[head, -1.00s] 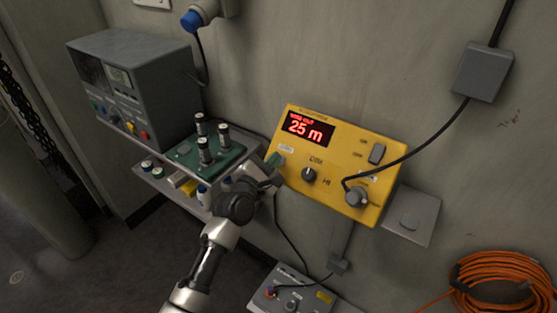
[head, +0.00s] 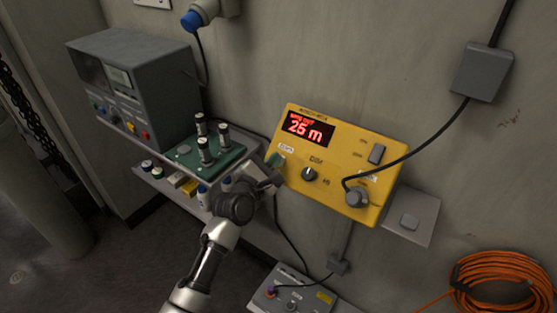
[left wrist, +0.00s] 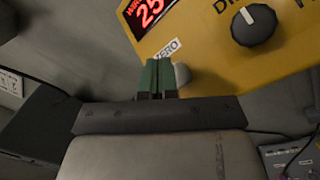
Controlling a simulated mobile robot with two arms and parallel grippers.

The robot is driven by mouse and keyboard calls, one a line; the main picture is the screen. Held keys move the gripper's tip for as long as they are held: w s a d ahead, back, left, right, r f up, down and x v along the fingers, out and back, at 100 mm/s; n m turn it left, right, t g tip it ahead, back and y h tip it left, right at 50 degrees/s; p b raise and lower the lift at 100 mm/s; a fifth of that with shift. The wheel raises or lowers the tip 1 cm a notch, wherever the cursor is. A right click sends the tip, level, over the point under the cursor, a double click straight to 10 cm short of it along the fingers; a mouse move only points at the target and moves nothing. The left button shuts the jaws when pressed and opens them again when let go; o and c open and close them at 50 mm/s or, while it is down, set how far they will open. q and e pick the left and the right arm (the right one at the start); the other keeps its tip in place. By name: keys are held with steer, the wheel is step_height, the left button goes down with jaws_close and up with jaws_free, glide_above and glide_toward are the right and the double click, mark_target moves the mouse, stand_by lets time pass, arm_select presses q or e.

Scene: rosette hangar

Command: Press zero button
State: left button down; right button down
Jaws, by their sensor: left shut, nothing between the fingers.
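The yellow panel box (head: 340,165) on the wall has a red-lit display (head: 310,128) that looks like "26 m" in the head view and like "25" in the left wrist view. In the left wrist view a white "ZERO" label (left wrist: 167,48) sits under the display. A pale rounded knob or button (left wrist: 182,75) shows below it, partly hidden by my fingers. My left gripper (head: 274,161) is shut and empty at the box's lower left edge. Its green fingertips (left wrist: 157,63) overlap the button's left side; I cannot tell whether they touch it. My right gripper is out of view.
A black dial (head: 309,174), a grey switch (head: 377,153) and a cable plug (head: 357,197) are on the box. Left of it stand a green tray (head: 185,157) with several cylinders and a grey instrument (head: 150,75). A small grey box (head: 290,290) is below. Orange cable coils (head: 500,285) hang at right.

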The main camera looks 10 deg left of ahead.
arm_select(q)
steer(key=shift+w+f, duration=0.15)
steer(key=shift+w+d+f, duration=0.1)
steer(key=shift+w+f, duration=0.05)
steer(key=shift+w, duration=0.05)
steer(key=shift+w+d+f+b, duration=0.1)
steer(key=shift+w+f+b, duration=0.2)
steer(key=shift+b, duration=0.2)
stand_by(0.7)
steer(key=shift+s+r+p, duration=0.4)
steer(key=shift+r+p, duration=0.05)
steer(key=shift+p, duration=0.3)
steer(key=shift+s+a+r, duration=0.15)
steer(key=shift+s+a, duration=0.05)
steer(key=shift+s, duration=0.05)
